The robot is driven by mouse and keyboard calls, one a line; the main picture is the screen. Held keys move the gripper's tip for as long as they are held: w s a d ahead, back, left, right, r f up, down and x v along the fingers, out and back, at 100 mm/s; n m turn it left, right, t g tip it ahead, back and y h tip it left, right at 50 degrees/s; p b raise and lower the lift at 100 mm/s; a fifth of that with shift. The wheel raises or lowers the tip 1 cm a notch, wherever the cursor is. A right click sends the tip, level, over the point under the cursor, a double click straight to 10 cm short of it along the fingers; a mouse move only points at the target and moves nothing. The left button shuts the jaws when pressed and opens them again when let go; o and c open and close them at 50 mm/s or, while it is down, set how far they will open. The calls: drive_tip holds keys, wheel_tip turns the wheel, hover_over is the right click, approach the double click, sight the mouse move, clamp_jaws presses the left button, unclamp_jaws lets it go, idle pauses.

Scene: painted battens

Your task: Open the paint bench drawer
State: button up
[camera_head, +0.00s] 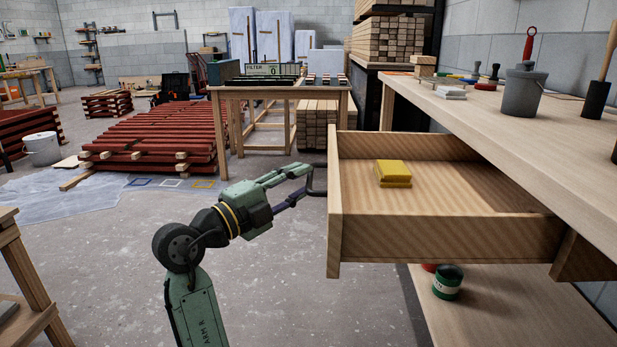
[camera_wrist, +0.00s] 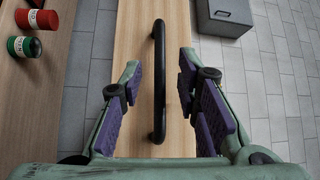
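The paint bench (camera_head: 425,100) is on the right in the head view. Its wooden drawer (camera_head: 440,240) stands pulled well out, with the inside visible. A yellow block (camera_head: 394,172) lies in it. The dark bar handle (camera_head: 320,193) is on the drawer's front, at the left. My green gripper (camera_head: 303,181) is at the handle. In the wrist view, the black handle (camera_wrist: 159,85) runs between the two purple-padded fingers of my gripper (camera_wrist: 160,68). The fingers are spread, with a visible gap on each side of the bar.
A green can (camera_head: 447,282) and a red can stand on the lower shelf under the drawer. A grey pot (camera_head: 522,95) and brushes stand on the bench top. Stacked red battens (camera_head: 160,140) lie behind.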

drive_tip(key=v, duration=0.8)
drive_tip(key=shift+s+a, duration=0.15)
drive_tip(key=shift+a, duration=0.05)
